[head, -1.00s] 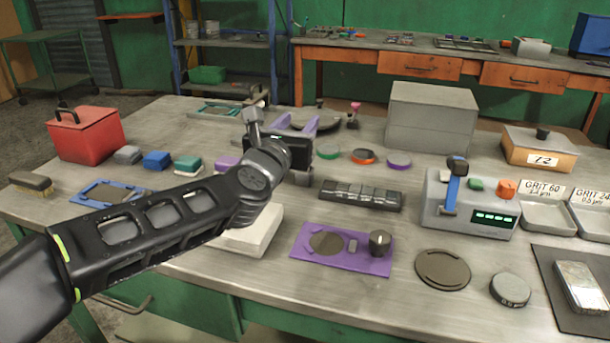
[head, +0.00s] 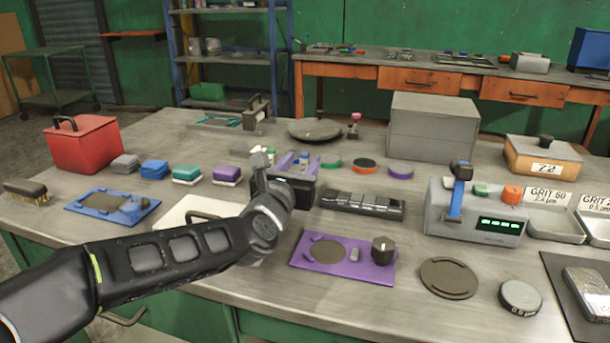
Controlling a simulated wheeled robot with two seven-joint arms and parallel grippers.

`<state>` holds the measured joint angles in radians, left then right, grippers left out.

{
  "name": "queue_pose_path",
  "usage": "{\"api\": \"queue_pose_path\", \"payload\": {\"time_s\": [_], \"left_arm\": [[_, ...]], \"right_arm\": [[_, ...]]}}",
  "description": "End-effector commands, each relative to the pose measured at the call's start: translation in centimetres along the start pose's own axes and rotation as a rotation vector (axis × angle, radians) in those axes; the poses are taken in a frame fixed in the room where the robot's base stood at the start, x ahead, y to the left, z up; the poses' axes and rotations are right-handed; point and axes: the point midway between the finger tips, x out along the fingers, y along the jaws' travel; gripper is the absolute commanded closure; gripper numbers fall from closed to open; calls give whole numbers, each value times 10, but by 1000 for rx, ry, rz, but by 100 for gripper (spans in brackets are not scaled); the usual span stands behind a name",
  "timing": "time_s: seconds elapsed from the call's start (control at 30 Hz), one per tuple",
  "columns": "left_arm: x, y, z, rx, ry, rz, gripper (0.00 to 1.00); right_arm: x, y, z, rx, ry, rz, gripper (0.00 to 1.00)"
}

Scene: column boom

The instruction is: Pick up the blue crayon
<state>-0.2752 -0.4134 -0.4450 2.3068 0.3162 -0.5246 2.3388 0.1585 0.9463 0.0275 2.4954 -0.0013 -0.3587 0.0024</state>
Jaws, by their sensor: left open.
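My left gripper (head: 300,160) is open, its two purple fingers pointing away from me over the middle of the table. A small blue upright piece (head: 303,156) shows between or just beyond the fingers. It may be the blue crayon, but it is too small to be sure, and I cannot tell whether the fingers touch it. Small white and green pieces (head: 270,156) show just left of the fingers, partly hidden by my wrist. My right gripper is not in view.
A black segmented bar (head: 362,204) lies right of my gripper. Green, orange and purple discs (head: 365,165) lie beyond it. A purple plate (head: 342,259) is nearer. A grey box with a blue lever (head: 475,215) stands right. A dark round plate (head: 316,130) lies behind the gripper.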

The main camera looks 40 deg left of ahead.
Motion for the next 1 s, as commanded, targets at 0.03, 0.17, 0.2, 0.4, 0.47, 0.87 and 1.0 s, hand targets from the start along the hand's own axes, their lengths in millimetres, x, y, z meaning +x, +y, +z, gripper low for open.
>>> {"api": "queue_pose_path", "payload": {"time_s": [0.03,0.17,0.2,0.4,0.47,0.87,1.0], "left_arm": [[0,0,0,0,0,0,58],[0,0,0,0,0,0,58],[0,0,0,0,0,0,58],[13,0,-1,1,1,0,58],[22,-1,-1,3,1,-1,58],[59,0,0,1,0,-1,58],[58,0,0,0,0,0,58]], "right_arm": [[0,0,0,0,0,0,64],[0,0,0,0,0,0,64],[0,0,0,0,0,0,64],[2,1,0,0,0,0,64],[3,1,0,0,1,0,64],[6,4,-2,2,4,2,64],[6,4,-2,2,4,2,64]]}}
